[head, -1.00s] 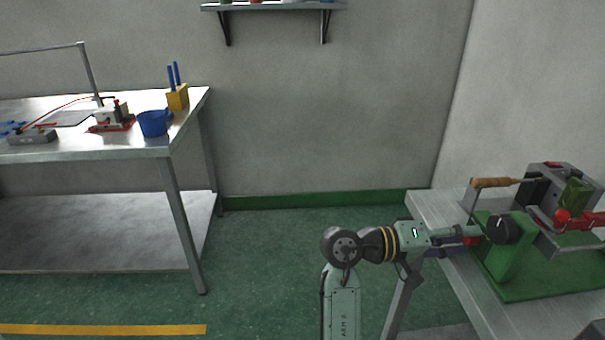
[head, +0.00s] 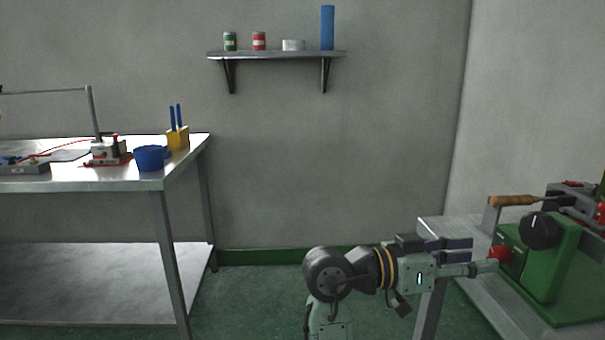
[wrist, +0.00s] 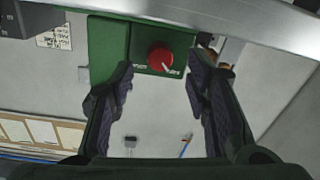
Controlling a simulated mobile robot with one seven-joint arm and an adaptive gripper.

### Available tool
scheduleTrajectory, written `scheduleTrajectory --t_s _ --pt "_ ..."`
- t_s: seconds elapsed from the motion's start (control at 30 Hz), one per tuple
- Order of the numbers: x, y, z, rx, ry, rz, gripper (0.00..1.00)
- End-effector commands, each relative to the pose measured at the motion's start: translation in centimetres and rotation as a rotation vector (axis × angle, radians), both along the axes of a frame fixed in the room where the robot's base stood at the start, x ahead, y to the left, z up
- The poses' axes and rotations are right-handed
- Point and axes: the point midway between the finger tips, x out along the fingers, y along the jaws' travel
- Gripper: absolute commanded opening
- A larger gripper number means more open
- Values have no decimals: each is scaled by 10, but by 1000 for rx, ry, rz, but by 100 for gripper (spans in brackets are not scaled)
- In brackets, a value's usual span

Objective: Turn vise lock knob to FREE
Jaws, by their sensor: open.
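A red round knob (head: 500,254) with a white pointer mark sits on the left side of the green vise stand (head: 549,278). In the wrist view the red knob (wrist: 160,57) is on a green plate (wrist: 109,48), with small labels beside it that I cannot read. A larger black knob (head: 540,229) with a white line is on the stand's front face. My gripper (head: 480,256) is open just left of the red knob. In the wrist view my gripper (wrist: 160,68) has its fingers apart on either side of the knob, with gaps visible on both sides.
A wooden-handled lever (head: 513,201) is above the stand on the right-hand bench (head: 447,229). A steel table (head: 180,172) at left holds a blue pot (head: 150,158) and a yellow holder (head: 178,138). A shelf (head: 275,54) hangs on the wall. Floor lies between the tables.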

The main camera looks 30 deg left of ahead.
Motion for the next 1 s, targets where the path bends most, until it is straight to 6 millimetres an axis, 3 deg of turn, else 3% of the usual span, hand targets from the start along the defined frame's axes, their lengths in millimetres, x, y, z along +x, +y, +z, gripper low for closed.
scheduleTrajectory --t_s 0.37,0.7,1.0 --pt "-48 61 0 -3 0 4 44" --pt "-23 111 40 -99 -95 294 44" --pt "-20 161 72 -160 -202 531 44"
